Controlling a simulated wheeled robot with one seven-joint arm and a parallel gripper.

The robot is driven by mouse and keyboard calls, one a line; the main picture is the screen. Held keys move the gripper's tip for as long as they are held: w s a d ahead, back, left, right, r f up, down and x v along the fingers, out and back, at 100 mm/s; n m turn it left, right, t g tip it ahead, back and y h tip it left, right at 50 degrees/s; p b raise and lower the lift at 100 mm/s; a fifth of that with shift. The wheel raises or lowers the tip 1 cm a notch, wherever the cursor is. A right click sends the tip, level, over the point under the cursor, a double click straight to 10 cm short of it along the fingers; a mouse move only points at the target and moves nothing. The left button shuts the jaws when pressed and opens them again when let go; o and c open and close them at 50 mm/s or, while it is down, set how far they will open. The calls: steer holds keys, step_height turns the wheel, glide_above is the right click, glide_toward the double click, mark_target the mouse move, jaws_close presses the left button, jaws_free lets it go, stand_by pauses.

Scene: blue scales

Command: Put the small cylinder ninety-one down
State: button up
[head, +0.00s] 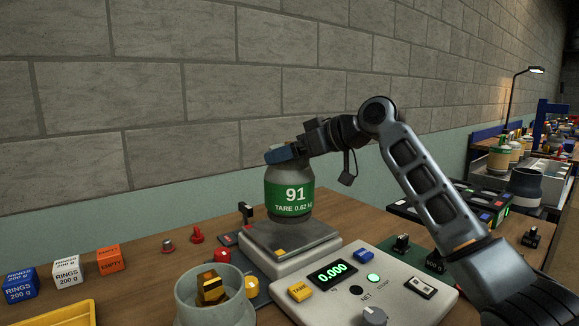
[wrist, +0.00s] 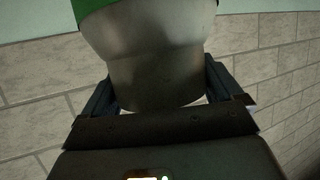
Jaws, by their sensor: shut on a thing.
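The small cylinder ninety-one (head: 289,196) is a grey bottle-shaped cylinder with a green band reading "91" and "TARE 0.62 kg". It is upright at the scale's metal plate (head: 293,239); I cannot tell whether its base touches the plate. The scale display (head: 332,272) reads 0.000.
A grey pot (head: 214,300) with a gold piece inside stands in front of the scale. Blue, white and orange blocks (head: 67,271) and a yellow tray (head: 52,315) lie at the left. The control panel (head: 352,290) is at the front right. Bare wood shows between blocks and pot.

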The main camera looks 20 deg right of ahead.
mark_target(290, 166)
steer(key=shift+f, duration=1.8)
steer(key=o, duration=1.7)
steer(key=shift+f, duration=0.1)
steer(key=shift+s+r, duration=0.1)
steer(key=shift+r, duration=0.15)
steer(key=v, duration=1.1)
steer(key=shift+s+d+b, duration=0.3)
steer(key=shift+d+b, duration=0.05)
steer(key=shift+s, duration=0.1)
